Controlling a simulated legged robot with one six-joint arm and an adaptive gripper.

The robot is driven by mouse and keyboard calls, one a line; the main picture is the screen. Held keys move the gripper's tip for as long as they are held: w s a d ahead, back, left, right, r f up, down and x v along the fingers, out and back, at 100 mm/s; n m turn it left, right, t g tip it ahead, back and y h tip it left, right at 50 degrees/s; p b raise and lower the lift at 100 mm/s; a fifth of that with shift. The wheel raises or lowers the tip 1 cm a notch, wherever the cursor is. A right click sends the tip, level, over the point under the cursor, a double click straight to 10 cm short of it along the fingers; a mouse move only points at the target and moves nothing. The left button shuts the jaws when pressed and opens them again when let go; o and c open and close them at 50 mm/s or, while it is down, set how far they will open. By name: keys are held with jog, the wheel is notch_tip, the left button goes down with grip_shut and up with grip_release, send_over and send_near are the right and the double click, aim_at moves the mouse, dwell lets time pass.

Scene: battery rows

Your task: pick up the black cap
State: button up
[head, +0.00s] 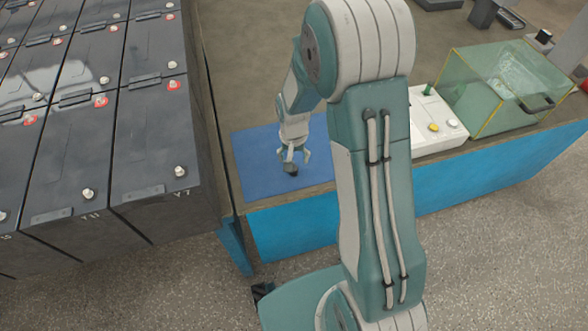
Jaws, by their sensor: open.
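A small dark object, which looks like the black cap (291,169), is on the blue mat (254,160) near the left end of the bench. My gripper (293,157) is directly above it, pointing down, with its fingers spread. The fingertips look close to the cap, one to each side. At this size I cannot tell whether they touch it. My arm hides the right part of the mat.
Rows of black batteries (148,130) with pale terminals stand left of the bench. Bare mat surrounds the cap.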

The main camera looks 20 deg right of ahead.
jog(key=f, duration=0.6)
jog(key=shift+w+f, duration=0.3)
jog(key=shift+f, duration=0.05)
jog(key=shift+d, duration=0.1)
jog(key=c, duration=0.8)
jog(key=shift+c, duration=0.2)
